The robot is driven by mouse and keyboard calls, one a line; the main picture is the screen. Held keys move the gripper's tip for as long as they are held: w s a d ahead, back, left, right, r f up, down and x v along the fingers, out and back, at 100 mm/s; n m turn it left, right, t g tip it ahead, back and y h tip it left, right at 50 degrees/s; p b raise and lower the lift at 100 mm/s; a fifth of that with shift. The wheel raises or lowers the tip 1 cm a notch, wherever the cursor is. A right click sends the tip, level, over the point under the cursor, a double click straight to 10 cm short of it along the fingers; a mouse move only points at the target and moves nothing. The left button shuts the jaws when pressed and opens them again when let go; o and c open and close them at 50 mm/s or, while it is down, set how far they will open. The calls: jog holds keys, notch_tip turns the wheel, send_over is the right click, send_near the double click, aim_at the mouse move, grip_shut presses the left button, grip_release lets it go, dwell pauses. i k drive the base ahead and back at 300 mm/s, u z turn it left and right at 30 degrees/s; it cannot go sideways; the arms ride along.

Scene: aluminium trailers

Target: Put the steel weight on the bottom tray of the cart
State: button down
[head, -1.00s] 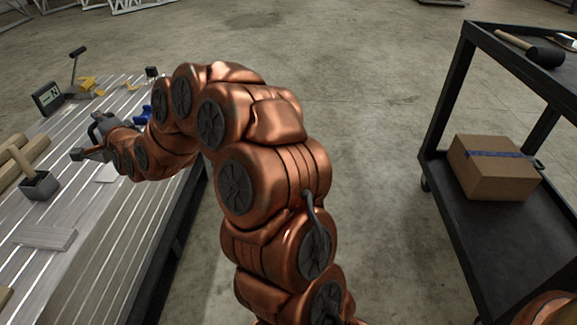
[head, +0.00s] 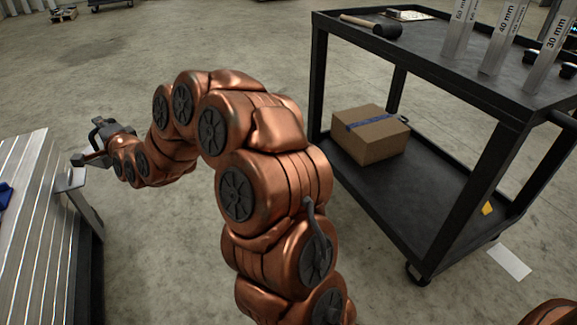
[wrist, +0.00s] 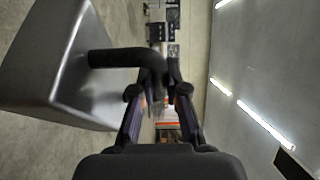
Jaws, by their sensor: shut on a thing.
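My gripper (head: 82,160) is at the left of the head view, shut on the black handle of the steel weight (head: 70,181). In the wrist view the weight (wrist: 55,70) is a smooth grey metal block at the left, with its bent black handle between the fingers (wrist: 158,88). In the head view it hangs below the gripper, beside the trailer's edge. The black cart (head: 440,85) stands at the right. Its bottom tray (head: 400,205) carries a cardboard box with a blue band and has bare surface in front of the box.
The cardboard box (head: 370,135) fills the tray's far left part. A mallet (head: 372,26) and upright marked metal bars (head: 505,45) are on the cart's top. The slatted aluminium trailer (head: 25,210) is at the left.

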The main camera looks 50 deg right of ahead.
aim_at(402, 193)
jog(key=z, duration=0.05)
jog(key=i, duration=2.55)
jog(key=z, duration=3.55)
jog(key=i, duration=0.45)
jog(key=u, duration=0.05)
